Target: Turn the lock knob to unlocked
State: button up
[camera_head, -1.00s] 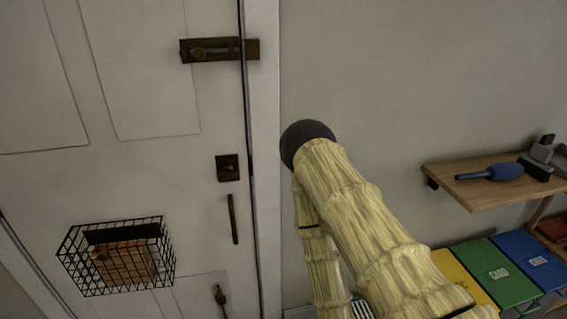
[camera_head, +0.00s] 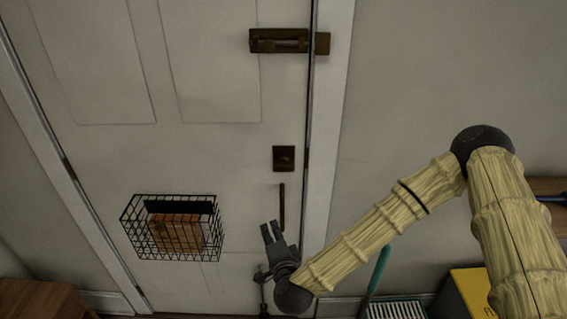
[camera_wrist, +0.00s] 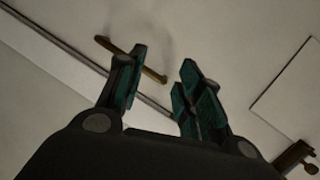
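The lock knob (camera_head: 284,158) is a small dark brown knob on a square plate on the white door, near its right edge, above a thin vertical pull handle (camera_head: 282,206). My gripper (camera_head: 271,230) is below the knob, just left of the handle's lower end, fingers pointing up. The pull handle (camera_wrist: 113,47) passes partly behind the left finger there.
A sliding bolt (camera_head: 280,41) sits higher on the door. A black wire basket (camera_head: 133,222) with a brown package hangs left of my gripper. A yellow bin (camera_head: 462,292) and a teal-handled brush (camera_head: 377,270) stand at lower right. The wall right of the door is bare.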

aim_at(284, 168)
jog(key=w+d+r+m+t+h, duration=0.2)
jog(key=w+r+m, duration=0.1)
jog(key=r, duration=0.3)
jog(key=w+d+r+m+t+h, duration=0.1)
jog(key=w+r+m+h, duration=0.1)
jog(key=w+r+m, duration=0.3)
jog(key=w+p, duration=0.1)
jog(key=w, duration=0.2)
jog(key=w+n+p, duration=0.1)
jog(key=w+p, duration=0.1)
jog(key=w, duration=0.1)
jog(key=w+r+n+p, duration=0.1)
jog(key=w+p, duration=0.1)
jog(key=w, duration=0.1)
jog(key=shift+w+d+r, duration=0.1)
jog(key=shift+c, duration=0.2)
grip_shut()
